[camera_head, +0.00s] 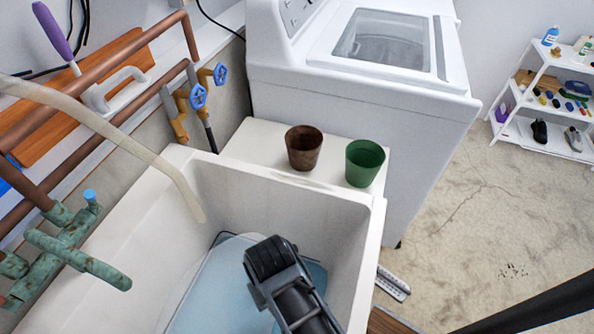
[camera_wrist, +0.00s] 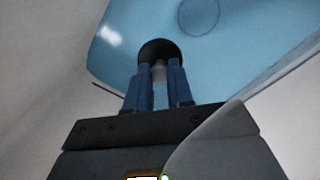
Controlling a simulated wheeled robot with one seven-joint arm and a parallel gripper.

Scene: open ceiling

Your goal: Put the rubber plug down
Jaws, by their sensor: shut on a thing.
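My gripper (camera_wrist: 158,68) shows in the wrist view with its two blue fingers shut on the rubber plug (camera_wrist: 160,48). The plug is black and round and sits at the fingertips. Behind it is the light blue bottom area (camera_wrist: 120,45) of the sink, with a faint circle near the top edge that could be the drain. In the camera_head view my dark arm reaches down into the white sink (camera_head: 347,205). The fingers and the plug are hidden there. I cannot tell how far the plug is from the blue surface.
A brown cup (camera_head: 303,150) and a green cup (camera_head: 364,165) stand on the ledge behind the sink. A white washing machine (camera_head: 400,105) stands beyond. A pale hose (camera_head: 150,150) hangs over the sink's left side, by green taps (camera_head: 75,255). The sink walls surround my arm.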

